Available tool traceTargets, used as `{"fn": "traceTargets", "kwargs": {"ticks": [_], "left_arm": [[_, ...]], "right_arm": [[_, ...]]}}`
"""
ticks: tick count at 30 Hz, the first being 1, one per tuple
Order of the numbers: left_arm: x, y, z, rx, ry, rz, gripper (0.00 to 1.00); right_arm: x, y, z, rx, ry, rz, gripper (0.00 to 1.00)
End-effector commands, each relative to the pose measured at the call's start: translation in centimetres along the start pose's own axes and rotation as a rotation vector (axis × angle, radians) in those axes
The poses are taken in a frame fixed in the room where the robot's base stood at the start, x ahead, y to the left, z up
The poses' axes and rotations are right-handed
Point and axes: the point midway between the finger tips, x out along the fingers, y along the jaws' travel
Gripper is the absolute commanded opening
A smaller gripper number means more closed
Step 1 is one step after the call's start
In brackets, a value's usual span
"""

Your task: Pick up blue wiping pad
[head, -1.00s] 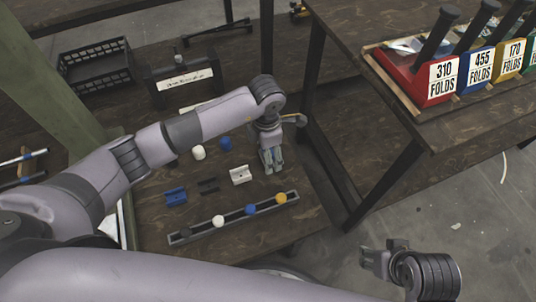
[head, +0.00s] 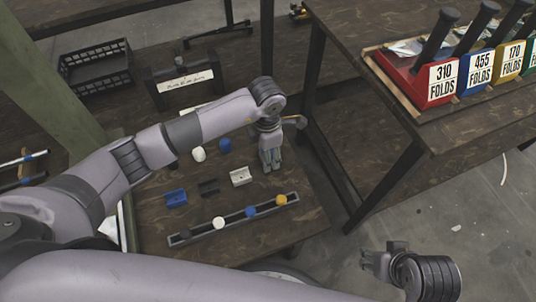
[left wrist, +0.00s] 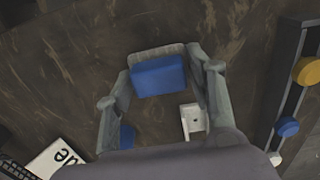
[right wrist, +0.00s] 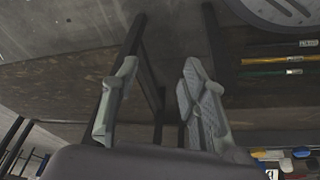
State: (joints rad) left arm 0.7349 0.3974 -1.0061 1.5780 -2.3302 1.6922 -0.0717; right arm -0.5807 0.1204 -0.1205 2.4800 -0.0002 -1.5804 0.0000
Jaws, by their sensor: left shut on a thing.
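The blue wiping pad (left wrist: 158,76) shows in the left wrist view as a blue block with a pale grey layer along its far edge. It lies between the two fingers of my left gripper (left wrist: 162,82), which is shut on it. In the head view my left gripper (head: 270,158) points down over the right part of the low table, and the pad is hidden there by the fingers. My right gripper (head: 380,258) is empty, off to the lower right above the floor. Its fingers stand apart in the right wrist view (right wrist: 160,85).
A white block (head: 240,177), a black block (head: 208,187) and a blue block (head: 175,198) lie near the left gripper. In front is a rail (head: 235,217) with coloured knobs. White (head: 198,154) and blue (head: 225,146) knobs sit behind. A higher table (head: 420,130) holds coloured bins.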

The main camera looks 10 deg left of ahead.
Motion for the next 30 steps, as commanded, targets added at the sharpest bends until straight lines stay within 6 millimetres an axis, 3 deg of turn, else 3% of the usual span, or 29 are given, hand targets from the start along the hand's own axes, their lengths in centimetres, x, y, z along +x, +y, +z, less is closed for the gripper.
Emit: {"fn": "traceTargets", "kwargs": {"ticks": [8, 14, 21, 30], "left_arm": [[-0.9, 0.1, 0.0, 0.0, -0.001, 0.001, 0.26], [-4.0, 0.1, 0.0, 0.001, -0.002, 0.004, 0.26], [-11.0, 0.1, 0.1, 0.001, -0.004, 0.004, 0.26], [-17.7, 0.1, 0.0, 0.001, -0.001, 0.003, 0.26]], "right_arm": [[-0.2, 0.0, -0.1, 0.0, 0.0, 0.0, 0.4], [-0.7, 0.0, -0.4, 0.0, 0.004, 0.0, 0.4], [4.6, -0.2, -0.1, -0.001, -0.027, -0.005, 0.4], [8.3, -0.4, 0.9, -0.005, -0.045, -0.008, 0.4]]}}
